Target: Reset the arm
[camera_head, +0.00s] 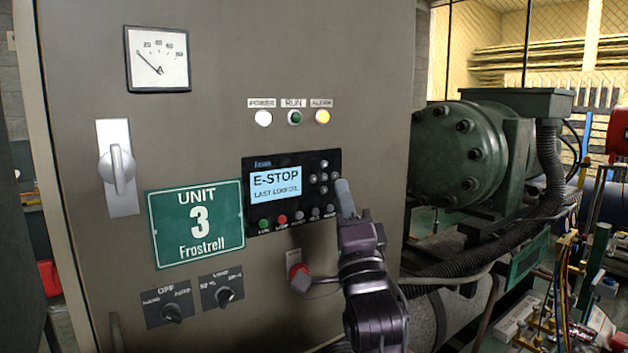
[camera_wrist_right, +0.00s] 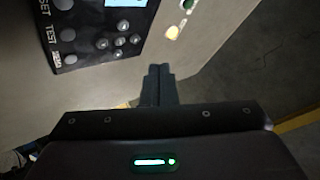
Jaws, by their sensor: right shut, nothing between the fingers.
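My right gripper (camera_head: 344,194) is shut and empty, its fingertips just right of the black control panel (camera_head: 247,216) on the cabinet door. The panel's screen (camera_head: 276,187) reads "E-STOP" with a second line below it. In the right wrist view, my shut fingers (camera_wrist_right: 159,72) point at the cabinet face beside the panel (camera_wrist_right: 98,30). Whether they touch the cabinet, I cannot tell. My left gripper is not in view.
The grey cabinet (camera_head: 215,80) carries a dial gauge (camera_head: 157,58), a rotary handle (camera_head: 119,167), a green "UNIT 3 Frostrell" sign (camera_head: 196,222) and two selector switches. A green compressor (camera_head: 470,150) stands at right.

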